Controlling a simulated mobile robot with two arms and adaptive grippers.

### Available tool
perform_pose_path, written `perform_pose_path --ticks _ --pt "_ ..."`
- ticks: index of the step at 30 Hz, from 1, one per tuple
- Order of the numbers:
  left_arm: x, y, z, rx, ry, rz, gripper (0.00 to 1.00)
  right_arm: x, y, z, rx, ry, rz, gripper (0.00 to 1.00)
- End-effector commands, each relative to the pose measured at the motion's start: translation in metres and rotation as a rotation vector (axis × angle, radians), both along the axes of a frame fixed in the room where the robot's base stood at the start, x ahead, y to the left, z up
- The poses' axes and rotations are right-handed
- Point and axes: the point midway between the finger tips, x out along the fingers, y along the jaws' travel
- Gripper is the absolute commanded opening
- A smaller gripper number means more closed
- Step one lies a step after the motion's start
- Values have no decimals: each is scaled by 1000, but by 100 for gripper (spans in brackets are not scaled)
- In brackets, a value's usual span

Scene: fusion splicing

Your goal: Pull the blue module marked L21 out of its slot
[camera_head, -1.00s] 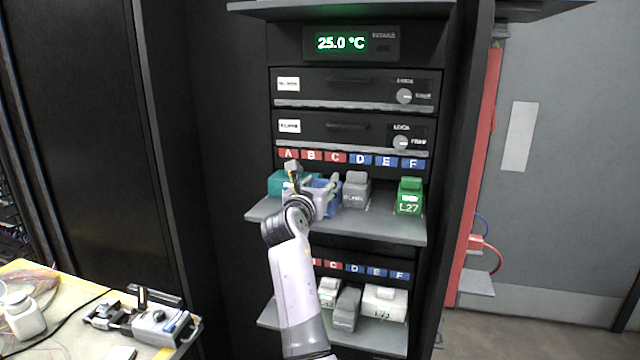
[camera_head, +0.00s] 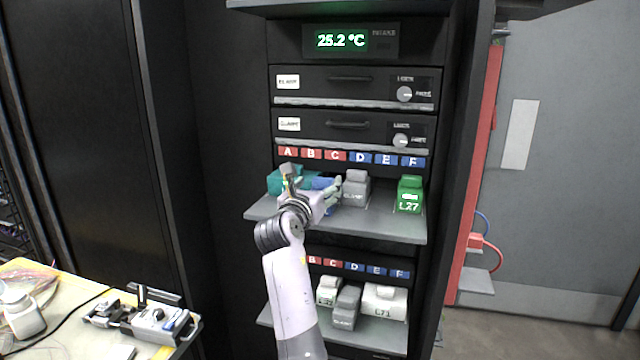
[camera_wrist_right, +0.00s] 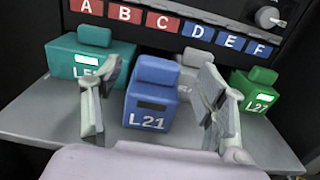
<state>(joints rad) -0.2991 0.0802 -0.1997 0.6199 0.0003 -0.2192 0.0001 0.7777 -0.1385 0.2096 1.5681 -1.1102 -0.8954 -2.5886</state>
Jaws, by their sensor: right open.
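The blue module marked L21 (camera_wrist_right: 150,102) stands upright on the upper shelf under the lettered labels, in the right wrist view. In the head view only a bit of the blue module (camera_head: 322,183) shows behind my right gripper (camera_head: 318,192). In the right wrist view, my right gripper (camera_wrist_right: 158,105) is open. Its two fingers stand left and right of the blue module, with a gap on each side, the wider one on the right. The module's lower front edge is near the gripper body. My left gripper is not in view.
A teal module (camera_wrist_right: 90,58) stands left of the blue one. A grey module (camera_head: 355,190) and the green module L27 (camera_head: 410,195) stand to its right on the shelf (camera_head: 385,228). Below, several white and grey modules sit on a lower shelf (camera_head: 385,338). A worktable (camera_head: 60,340) is at left.

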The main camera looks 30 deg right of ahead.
Motion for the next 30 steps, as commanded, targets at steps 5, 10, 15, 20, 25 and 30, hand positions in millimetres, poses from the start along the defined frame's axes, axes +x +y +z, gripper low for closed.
perform_pose_path --ticks 5,10,15,20,25,30 --pt "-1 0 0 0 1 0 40 -26 31 -1 2 -1 2 66" --pt "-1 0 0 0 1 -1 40 -47 55 -1 1 0 2 66" --pt "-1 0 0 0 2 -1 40 -59 69 -1 1 0 1 66" --pt "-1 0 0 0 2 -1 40 -62 73 -1 1 1 0 66" --pt "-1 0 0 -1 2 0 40 -62 72 0 1 1 0 66" --pt "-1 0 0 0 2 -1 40 -62 72 0 1 0 0 66"
